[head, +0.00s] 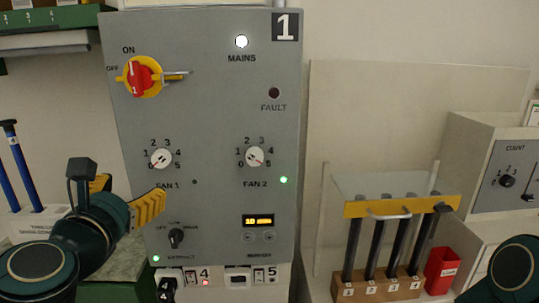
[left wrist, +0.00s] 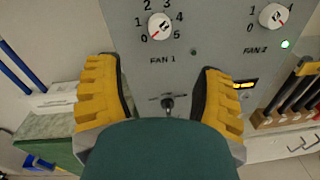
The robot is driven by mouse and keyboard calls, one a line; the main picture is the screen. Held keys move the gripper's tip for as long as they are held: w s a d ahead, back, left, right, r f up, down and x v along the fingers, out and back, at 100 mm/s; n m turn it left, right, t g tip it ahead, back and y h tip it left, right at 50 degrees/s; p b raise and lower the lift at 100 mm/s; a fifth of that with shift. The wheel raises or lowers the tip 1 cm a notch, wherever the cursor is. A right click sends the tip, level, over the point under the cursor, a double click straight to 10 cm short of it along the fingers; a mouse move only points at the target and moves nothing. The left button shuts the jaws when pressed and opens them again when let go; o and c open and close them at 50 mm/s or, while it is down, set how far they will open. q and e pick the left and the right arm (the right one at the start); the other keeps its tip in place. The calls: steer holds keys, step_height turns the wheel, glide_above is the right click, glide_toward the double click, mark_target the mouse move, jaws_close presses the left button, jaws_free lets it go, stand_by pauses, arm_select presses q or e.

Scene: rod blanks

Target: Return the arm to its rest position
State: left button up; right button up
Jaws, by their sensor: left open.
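My left gripper (head: 134,194) is in front of the lower left of the grey control panel (head: 215,110). In the left wrist view its yellow fingers (left wrist: 160,85) are spread wide with nothing between them. The small black selector knob (head: 176,237) shows between and beyond the fingers, apart from them; it also shows in the left wrist view (left wrist: 167,103). My left arm (head: 40,268) comes in at the lower left. Part of my right arm (head: 512,268) shows at the lower right edge; its gripper is out of the picture.
The panel carries a red main switch (head: 140,76), a fan 1 knob (head: 161,158), a fan 2 knob (head: 254,156) and a lit display (head: 258,220). A wooden rack (head: 376,289) with dark rods and a red cup (head: 441,270) stand right. Blue rods (head: 22,167) stand left.

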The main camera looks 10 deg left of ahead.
arm_select(q)
steer(key=w+d+f+m+g+h, duration=0.1)
steer(key=w+d+f+m+g, duration=0.15)
steer(key=f+m, duration=0.5)
steer(key=w+d+f+m+g+h, duration=0.15)
steer(key=w+d+f+m, duration=0.25)
steer(key=f, duration=0.6)
steer(key=w+d+f+m+g+h, duration=0.1)
steer(key=w+d+f+m+g, duration=0.2)
steer(key=f+m, duration=0.4)
steer(key=s+d+f+m+g+h, duration=0.1)
steer(key=s+d+f+m+g, duration=0.2)
steer(key=f, duration=0.6)
steer(key=s+d+f+m+g+h, duration=0.1)
steer(key=s+d+f+m, duration=0.3)
steer(key=f, duration=0.6)
steer(key=s+d+f+m+g+h, duration=0.1)
steer(key=s+d+f+m+g, duration=0.2)
steer(key=s+f+m, duration=0.4)
step_height(320, 180, down, 4)
steer(key=shift+d+r+m+g, duration=0.2)
steer(key=shift+m+g, duration=0.25)
steer(key=shift+g, duration=0.35)
